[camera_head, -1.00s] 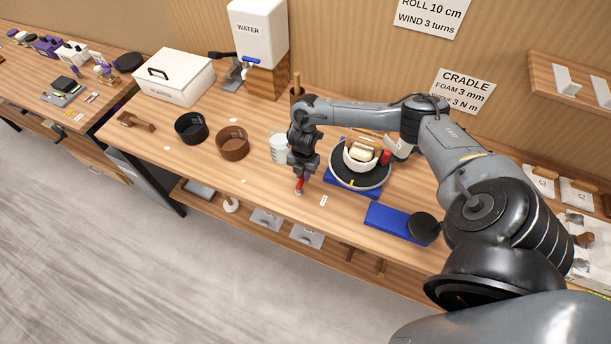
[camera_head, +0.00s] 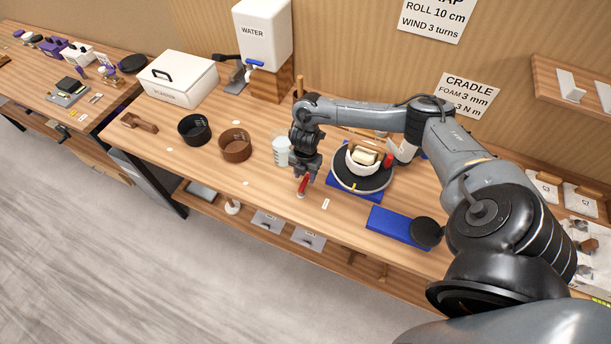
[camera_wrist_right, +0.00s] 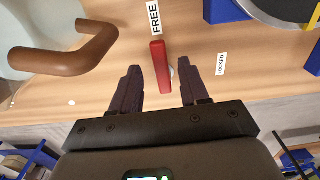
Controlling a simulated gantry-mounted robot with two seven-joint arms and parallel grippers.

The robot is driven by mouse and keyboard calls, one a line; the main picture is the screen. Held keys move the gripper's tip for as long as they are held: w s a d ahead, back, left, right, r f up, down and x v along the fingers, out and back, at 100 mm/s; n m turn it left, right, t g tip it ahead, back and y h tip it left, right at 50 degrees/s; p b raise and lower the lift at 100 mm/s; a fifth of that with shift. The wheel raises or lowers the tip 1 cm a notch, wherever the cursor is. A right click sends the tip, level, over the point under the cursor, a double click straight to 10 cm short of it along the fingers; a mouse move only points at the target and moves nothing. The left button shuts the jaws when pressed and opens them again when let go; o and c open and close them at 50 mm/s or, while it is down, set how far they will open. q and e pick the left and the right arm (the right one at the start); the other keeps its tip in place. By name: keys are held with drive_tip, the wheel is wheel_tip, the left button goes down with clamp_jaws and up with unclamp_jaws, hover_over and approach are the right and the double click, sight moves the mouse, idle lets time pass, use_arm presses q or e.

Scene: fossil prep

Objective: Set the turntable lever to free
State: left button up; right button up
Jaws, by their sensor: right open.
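The red turntable lever (camera_wrist_right: 160,68) lies between the fingers of my right gripper (camera_wrist_right: 160,66) in the right wrist view, with a gap on each side. Its far end points toward the FREE label (camera_wrist_right: 154,18). The LOCKED label (camera_wrist_right: 221,64) is to its right. In the head view the lever (camera_head: 303,187) shows red just below my right gripper (camera_head: 305,178), near the bench's front edge. The black turntable (camera_head: 362,180) on its blue base stands to the right and bears a white bowl-like piece. My right gripper is open. My left gripper is not in view.
A clear beaker (camera_head: 282,151) stands just left of my right gripper. A brown-handled vessel (camera_wrist_right: 70,55) is close on the left in the wrist view. Brown (camera_head: 235,143) and black (camera_head: 194,129) bowls stand further left. A blue pad (camera_head: 395,226) lies to the right.

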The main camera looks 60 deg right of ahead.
sight(306, 179)
wheel_tip(306, 179, up, 9)
drive_tip(key=p, duration=0.1)
drive_tip(key=shift+r+p, duration=0.2)
drive_tip(key=shift+p, duration=0.1)
idle(0.4)
